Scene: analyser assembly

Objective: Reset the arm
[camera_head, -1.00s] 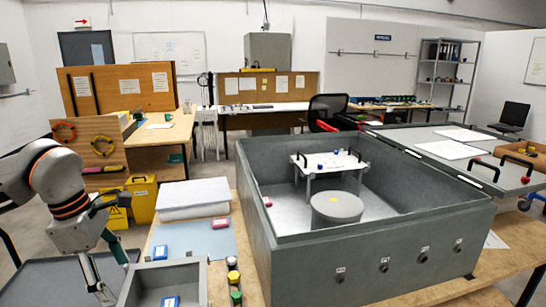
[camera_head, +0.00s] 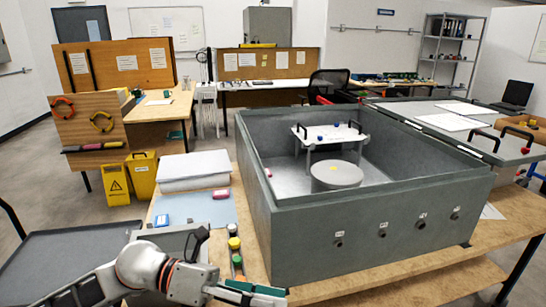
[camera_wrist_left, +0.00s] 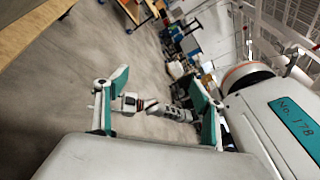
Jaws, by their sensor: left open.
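My left arm comes in at the lower left of the head view, low over the front of the table. Its left gripper (camera_head: 252,293) is at the bottom edge, pointing right, beside the front left corner of the big grey box (camera_head: 380,235). The teal fingers are partly cut off by the frame. The left wrist view shows the fingers (camera_wrist_left: 162,95) apart, with nothing held between them; the floor and distant clutter lie beyond. My right gripper is in neither view.
A grey tray (camera_head: 165,232) is partly hidden behind my arm. Coloured buttons (camera_head: 234,243) stand between tray and box. A dark surface (camera_head: 60,260) is at left.

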